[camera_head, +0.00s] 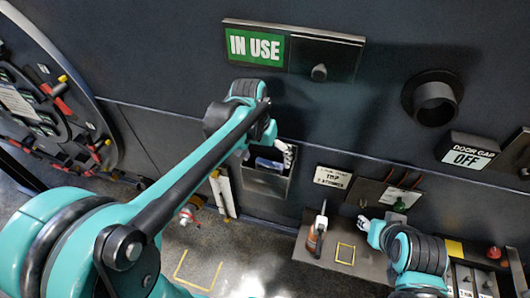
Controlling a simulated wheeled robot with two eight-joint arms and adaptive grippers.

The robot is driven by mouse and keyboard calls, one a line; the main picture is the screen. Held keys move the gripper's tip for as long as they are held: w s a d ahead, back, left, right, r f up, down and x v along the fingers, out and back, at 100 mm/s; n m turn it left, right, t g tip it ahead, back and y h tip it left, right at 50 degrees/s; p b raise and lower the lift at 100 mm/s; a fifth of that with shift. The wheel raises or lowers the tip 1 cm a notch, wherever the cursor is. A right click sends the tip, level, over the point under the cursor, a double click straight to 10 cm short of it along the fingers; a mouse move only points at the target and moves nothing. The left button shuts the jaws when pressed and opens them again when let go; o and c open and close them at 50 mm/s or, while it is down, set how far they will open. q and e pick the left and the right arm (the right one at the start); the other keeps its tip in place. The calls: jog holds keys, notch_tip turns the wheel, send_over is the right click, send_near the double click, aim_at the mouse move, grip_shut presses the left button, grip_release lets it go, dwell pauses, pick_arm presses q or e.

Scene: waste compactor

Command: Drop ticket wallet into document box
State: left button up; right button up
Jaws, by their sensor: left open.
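The document box (268,188) is a grey open-topped holder on the dark wall, near the middle of the camera_head view. A small blue piece (266,164), which looks like the ticket wallet, shows inside its mouth, partly hidden by my arm. My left gripper (286,156) is open at the top right of the box opening, close to the blue piece. I cannot tell whether they touch. My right gripper (374,233) is at the lower right, over the edge of a shelf with nothing clearly in it; its fingers are too small to read.
A green IN USE sign (256,46) and a round pipe stub (434,103) stick out of the wall above. The shelf (325,248) holds an orange-handled tool (316,236) and a yellow outlined square.

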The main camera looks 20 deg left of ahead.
pick_arm(q)
notch_tip(320, 180, up, 13)
jog(key=s+a, duration=0.1)
jog(key=a, duration=0.1)
jog(key=s+a+f+t+y, duration=0.1)
jog(key=s+a+f+t, duration=0.1)
jog(key=s+f+t, duration=0.4)
jog(key=s+f, duration=0.5)
jog(key=f, duration=0.1)
jog(key=shift+s+a+n+y+p, duration=0.25)
jog(key=shift+s+n+y+p, duration=0.05)
jog(key=shift+s+n+p, duration=0.1)
jog(key=shift+f, duration=0.15)
notch_tip(320, 180, down, 27)
jog(key=b, duration=2.7)
jog(key=shift+f, duration=0.15)
jog(key=shift+b, duration=0.3)
